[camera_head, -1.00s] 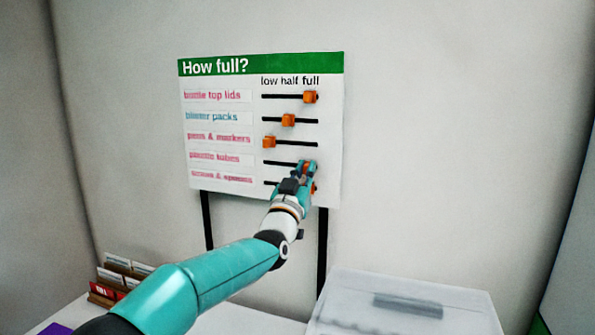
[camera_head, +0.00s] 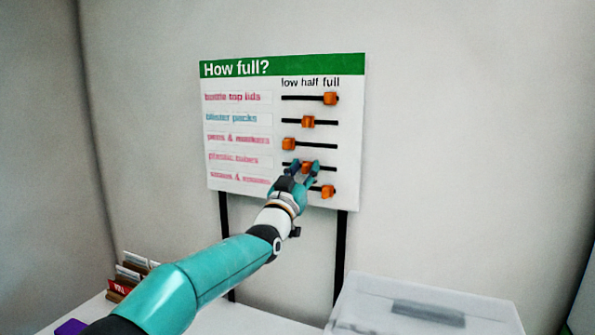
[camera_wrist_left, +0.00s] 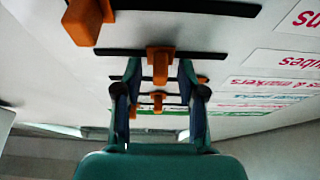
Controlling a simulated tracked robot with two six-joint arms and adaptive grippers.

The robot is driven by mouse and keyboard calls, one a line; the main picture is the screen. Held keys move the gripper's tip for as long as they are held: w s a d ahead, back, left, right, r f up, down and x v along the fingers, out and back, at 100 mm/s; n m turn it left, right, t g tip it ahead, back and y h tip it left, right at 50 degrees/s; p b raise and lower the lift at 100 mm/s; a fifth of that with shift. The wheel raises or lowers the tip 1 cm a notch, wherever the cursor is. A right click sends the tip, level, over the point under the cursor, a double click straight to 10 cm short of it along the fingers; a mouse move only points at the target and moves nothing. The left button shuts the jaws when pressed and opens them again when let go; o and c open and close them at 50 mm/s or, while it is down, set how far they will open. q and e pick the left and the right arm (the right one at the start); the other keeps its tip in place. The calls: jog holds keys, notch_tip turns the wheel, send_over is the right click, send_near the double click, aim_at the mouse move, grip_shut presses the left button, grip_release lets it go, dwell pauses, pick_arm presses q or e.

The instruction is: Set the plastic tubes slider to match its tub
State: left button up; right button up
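The "How full?" board (camera_head: 235,140) stands upright with several slider rows. The plastic tubes slider (camera_head: 306,167) is an orange block near the middle of its black track, about under "half". It also shows in the left wrist view (camera_wrist_left: 158,63). My left gripper (camera_head: 304,169) is at this slider, with one finger on each side. In the left wrist view its fingers (camera_wrist_left: 160,70) are apart, with gaps beside the block. Part of the track is hidden behind the gripper in the head view. My right gripper is not in view.
The bottom row's orange slider (camera_head: 327,191) sits close right of my gripper, near "full"; the pens and markers slider (camera_head: 288,144) is just above, near "low". A translucent lidded tub (camera_head: 375,310) stands at lower right, its contents not visible. A card holder (camera_head: 128,275) stands lower left.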

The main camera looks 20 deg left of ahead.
pick_arm(q)
jog(key=shift+s+f, duration=0.1)
jog(key=v, duration=1.1)
jog(key=shift+s, duration=0.4)
jog(key=shift+f, duration=0.1)
